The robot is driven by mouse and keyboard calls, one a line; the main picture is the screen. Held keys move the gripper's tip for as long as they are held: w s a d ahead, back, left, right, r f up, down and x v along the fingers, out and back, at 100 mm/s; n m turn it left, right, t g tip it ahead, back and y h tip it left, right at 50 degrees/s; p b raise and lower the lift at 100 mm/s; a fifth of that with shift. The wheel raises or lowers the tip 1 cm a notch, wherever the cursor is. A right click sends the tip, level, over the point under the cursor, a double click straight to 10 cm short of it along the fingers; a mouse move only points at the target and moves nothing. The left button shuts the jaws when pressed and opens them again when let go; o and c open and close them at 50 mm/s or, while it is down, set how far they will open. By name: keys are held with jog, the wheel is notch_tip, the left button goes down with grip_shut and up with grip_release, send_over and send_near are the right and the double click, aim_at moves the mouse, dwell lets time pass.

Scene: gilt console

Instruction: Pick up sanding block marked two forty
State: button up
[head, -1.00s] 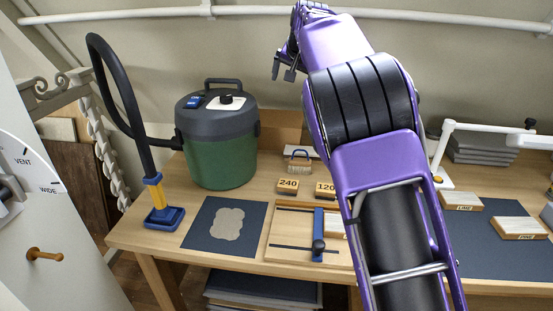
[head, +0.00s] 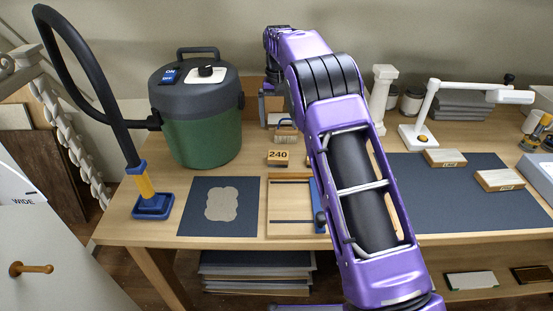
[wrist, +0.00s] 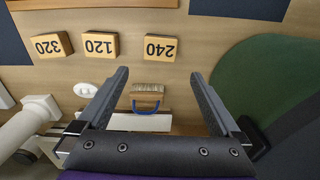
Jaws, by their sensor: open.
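The sanding block marked 240 (head: 278,157) is a small wooden block on the bench, in front of a small brush. In the wrist view the 240 block (wrist: 161,48) appears upside down, beyond the fingertips and roughly centred between them. My gripper (wrist: 159,76) is open and empty. In the head view my gripper (head: 272,88) hangs above the back of the bench, partly hidden by my arm. The blocks marked 120 (wrist: 101,44) and 320 (wrist: 51,45) sit in a row beside the 240 block. My arm hides them in the head view.
The brush with a blue handle (wrist: 147,96) lies between my fingers in the wrist view, close to the 240 block. A green vacuum canister (head: 200,135) stands left of the blocks. A wooden jig (head: 290,215) lies in front. A white column (head: 382,95) stands right.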

aim_at(278, 154)
notch_tip(278, 154, down, 14)
jog(key=shift+r, duration=0.1)
jog(key=c, duration=1.1)
jog(key=shift+r, duration=0.1)
jog(key=shift+c, duration=0.2)
notch_tip(278, 154, up, 10)
jog(key=shift+f, duration=0.1)
jog(key=o, duration=0.7)
jog(key=c, duration=0.5)
